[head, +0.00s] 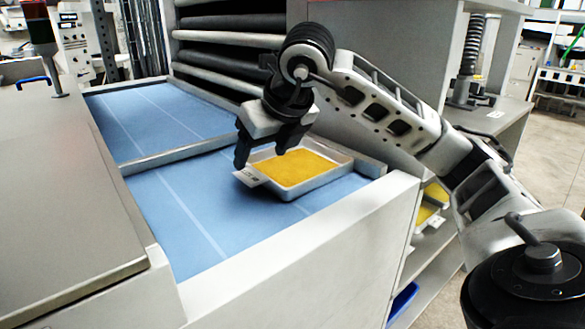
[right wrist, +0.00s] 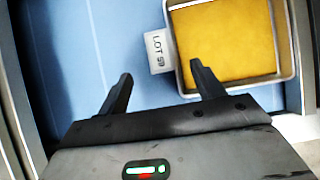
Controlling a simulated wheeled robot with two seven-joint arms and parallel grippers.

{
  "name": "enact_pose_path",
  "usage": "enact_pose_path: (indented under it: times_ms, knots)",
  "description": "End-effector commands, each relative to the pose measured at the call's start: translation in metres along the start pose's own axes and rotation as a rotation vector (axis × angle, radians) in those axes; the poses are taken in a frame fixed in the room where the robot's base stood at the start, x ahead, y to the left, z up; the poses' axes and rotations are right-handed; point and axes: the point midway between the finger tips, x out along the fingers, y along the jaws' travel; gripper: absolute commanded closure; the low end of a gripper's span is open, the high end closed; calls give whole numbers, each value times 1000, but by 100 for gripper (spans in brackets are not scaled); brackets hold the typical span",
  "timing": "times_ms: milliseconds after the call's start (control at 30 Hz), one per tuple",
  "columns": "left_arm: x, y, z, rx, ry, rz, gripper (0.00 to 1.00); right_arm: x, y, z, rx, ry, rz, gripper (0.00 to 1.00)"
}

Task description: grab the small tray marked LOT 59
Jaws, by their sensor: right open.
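The small tray (head: 318,180) is white-rimmed with a yellow fill and lies on the blue belt near its right edge. Its white tag (head: 251,177) sticks out from the tray's left side. In the right wrist view the tag (right wrist: 159,52) reads LOT 59, and the tray (right wrist: 285,45) fills the upper right. My right gripper (head: 260,158) is open above the tray's tag side. In the right wrist view the gripper (right wrist: 160,88) has its fingers apart with blue belt between them, and the right fingertip overlaps the tray's near left corner. No contact can be made out. My left gripper is not in view.
The blue belt (head: 165,205) is bare left of the tray, crossed by a grey bar (head: 175,153). A raised white side wall (head: 300,255) runs along the near edge. Rollers (head: 225,55) stand behind. More yellow-filled trays (head: 428,213) sit on a shelf below right.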

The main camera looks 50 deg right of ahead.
Motion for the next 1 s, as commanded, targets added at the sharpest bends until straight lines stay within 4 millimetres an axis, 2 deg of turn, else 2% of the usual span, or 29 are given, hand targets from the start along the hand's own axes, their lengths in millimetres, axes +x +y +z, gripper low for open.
enact_pose_path:
  times_ms: [100, 267, 600, 867, 900, 1000]
  knots:
    - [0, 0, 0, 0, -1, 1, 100, 15, 0, 0, 0, 2, 0, 33]
    - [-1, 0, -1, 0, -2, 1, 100, 23, 0, 1, 0, 2, 0, 33]
    - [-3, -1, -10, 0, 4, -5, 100, 68, -2, 3, -1, 2, 2, 33]
    - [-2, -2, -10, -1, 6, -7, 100, 72, -2, 2, -1, -1, 1, 33]
    - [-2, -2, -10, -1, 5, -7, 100, 72, -2, 2, -1, -1, 1, 36]
    - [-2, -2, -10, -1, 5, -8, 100, 72, -2, 2, -1, -1, 1, 63]
